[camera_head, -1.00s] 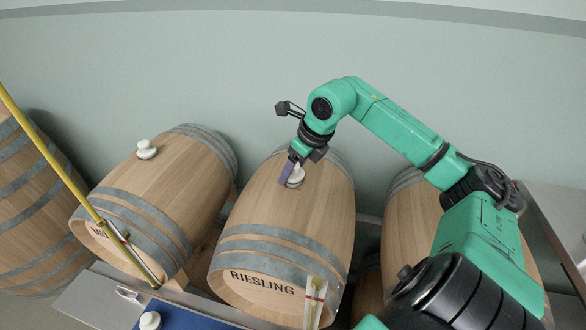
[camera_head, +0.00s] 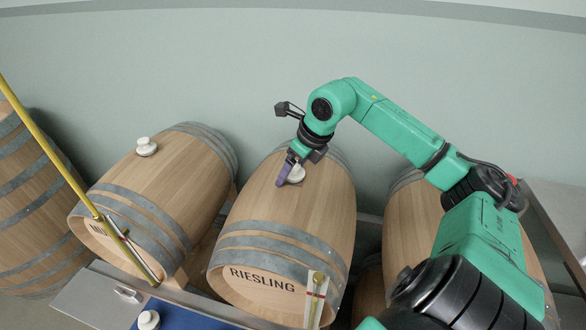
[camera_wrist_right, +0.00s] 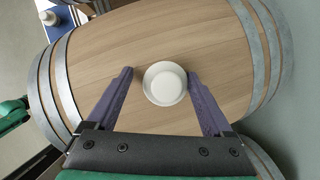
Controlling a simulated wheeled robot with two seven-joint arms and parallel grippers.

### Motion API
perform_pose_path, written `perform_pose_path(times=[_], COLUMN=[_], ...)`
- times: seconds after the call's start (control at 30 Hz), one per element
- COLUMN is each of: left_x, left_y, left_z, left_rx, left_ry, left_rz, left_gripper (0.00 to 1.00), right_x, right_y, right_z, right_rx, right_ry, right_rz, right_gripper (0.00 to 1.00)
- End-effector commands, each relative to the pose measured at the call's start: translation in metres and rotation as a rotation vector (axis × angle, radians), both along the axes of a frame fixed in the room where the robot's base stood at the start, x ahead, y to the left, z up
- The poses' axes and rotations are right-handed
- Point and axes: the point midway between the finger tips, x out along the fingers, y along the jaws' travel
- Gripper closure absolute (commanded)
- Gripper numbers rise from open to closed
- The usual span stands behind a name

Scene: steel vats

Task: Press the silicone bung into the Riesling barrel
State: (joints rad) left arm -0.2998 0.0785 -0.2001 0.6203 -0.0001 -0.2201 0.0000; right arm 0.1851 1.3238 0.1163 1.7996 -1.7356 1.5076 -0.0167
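The Riesling barrel (camera_head: 275,225) lies on its side at the centre of the head view, its label on the near end. A white round bung (camera_head: 297,174) sits on top of its upper side; whether it is seated flush cannot be told. My right gripper (camera_head: 284,178) reaches down to it from behind. In the right wrist view, the gripper (camera_wrist_right: 160,74) has its two purple fingers apart on either side of the bung (camera_wrist_right: 165,83), with gaps showing at both sides. My left gripper is not in view.
Another barrel (camera_head: 165,190) with a white bung (camera_head: 146,147) lies to the left. Another white bung (camera_head: 148,320) stands on a blue mat (camera_head: 185,318) at the bottom. A yellow pole (camera_head: 45,142) slants across the left. More barrels stand at both sides.

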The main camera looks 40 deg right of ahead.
Motion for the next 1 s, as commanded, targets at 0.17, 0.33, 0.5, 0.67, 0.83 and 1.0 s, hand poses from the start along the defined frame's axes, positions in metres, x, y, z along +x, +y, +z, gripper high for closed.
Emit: perform_pose_path(times=[0.17,0.33,0.5,0.67,0.83,1.0], left_x=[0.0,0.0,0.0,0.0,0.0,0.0], left_y=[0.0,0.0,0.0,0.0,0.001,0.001], left_z=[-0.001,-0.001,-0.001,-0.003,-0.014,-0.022], left_rx=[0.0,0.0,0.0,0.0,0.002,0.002], left_ry=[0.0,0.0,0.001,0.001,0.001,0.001], left_rz=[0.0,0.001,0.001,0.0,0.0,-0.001], left_gripper=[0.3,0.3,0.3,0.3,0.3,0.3], right_x=[-0.002,-0.002,-0.002,-0.003,-0.013,-0.032], right_y=[-0.003,-0.004,-0.004,-0.005,-0.006,-0.007], right_z=[-0.007,-0.007,-0.007,-0.006,0.019,0.071], right_rx=[-0.007,-0.009,-0.01,-0.012,-0.015,-0.015], right_ry=[0.018,0.018,0.02,0.021,0.011,0.003], right_rz=[-0.008,-0.01,-0.01,-0.012,-0.01,-0.01], right_gripper=[0.0,0.0,0.0,0.0,0.0,0.0])
